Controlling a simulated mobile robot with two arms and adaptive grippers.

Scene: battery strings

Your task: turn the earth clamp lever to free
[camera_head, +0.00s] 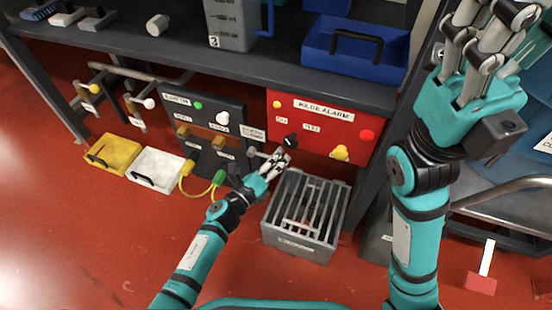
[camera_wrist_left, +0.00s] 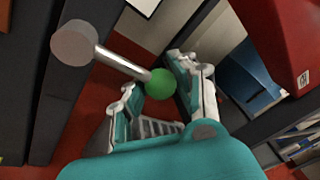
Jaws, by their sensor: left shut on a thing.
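The earth clamp lever is a metal rod with a green ball knob (camera_wrist_left: 160,84), running from a grey round hub (camera_wrist_left: 75,43) in the left wrist view. My left gripper (camera_wrist_left: 168,85) has its fingers on both sides of the green ball and is shut on it. In the head view my left gripper (camera_head: 276,163) is at the right edge of the dark EARTH panel (camera_head: 229,168), below a small white label, and mostly hides the lever. My right gripper (camera_head: 492,45) is raised at the upper right, empty, with its fingers spread.
A red BILGE ALARM panel (camera_head: 315,146) with knobs is right of the EARTH panel. A grey slatted crate (camera_head: 300,246) stands on the floor close below my left gripper. Yellow (camera_head: 112,149) and white (camera_head: 155,177) boxes lie left. A shelf (camera_head: 280,70) overhangs the panels.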

